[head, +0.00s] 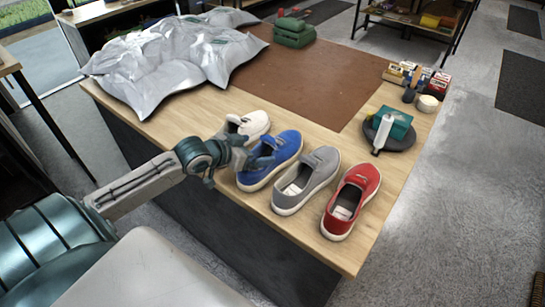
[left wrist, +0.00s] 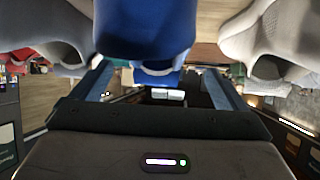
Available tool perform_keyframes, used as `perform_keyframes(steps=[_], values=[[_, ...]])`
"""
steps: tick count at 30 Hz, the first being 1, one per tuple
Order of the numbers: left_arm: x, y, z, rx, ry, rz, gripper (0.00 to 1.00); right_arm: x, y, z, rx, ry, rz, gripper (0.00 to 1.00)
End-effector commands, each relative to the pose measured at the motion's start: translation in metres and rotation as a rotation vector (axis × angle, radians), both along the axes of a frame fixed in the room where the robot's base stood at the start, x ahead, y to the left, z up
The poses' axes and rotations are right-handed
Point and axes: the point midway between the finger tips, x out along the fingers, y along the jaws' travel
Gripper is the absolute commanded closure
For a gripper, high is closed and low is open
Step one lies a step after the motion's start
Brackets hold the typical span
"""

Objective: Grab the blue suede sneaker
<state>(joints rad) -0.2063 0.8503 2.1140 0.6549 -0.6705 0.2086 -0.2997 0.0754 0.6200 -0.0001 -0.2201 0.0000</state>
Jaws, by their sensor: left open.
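The blue suede sneaker (head: 272,160) stands on the wooden table, between a white sneaker (head: 248,127) on its left and a grey sneaker (head: 306,180) on its right. My left gripper (head: 257,157) is open at the blue sneaker's near left end and hides part of its opening. In the left wrist view, the blue sneaker (left wrist: 145,28) fills the upper middle, and its lower end shows between the spread fingers (left wrist: 160,85). I cannot tell whether the fingers touch it. My right gripper is not in view.
A red sneaker (head: 351,201) stands right of the grey one. Silvery bags (head: 175,58) cover the table's far left. A dark round tray (head: 394,138) holds a white tube and a teal box. Small boxes stand behind it. The brown mat (head: 300,83) is mostly clear.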

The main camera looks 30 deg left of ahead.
Motion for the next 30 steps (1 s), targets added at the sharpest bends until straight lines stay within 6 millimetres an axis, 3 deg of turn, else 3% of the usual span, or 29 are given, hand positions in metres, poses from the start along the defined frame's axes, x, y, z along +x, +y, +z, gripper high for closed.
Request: perform_keyframes(steps=[8, 19, 30], values=[[0.010, -0.003, -0.004, -0.005, -0.001, 0.002, 0.06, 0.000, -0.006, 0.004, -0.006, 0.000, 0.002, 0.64], [0.041, -0.013, -0.021, -0.003, -0.001, 0.001, 0.06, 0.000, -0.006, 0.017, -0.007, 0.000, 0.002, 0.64], [0.045, -0.014, -0.026, 0.001, 0.001, -0.001, 0.06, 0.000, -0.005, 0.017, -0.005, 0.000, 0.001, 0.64]])
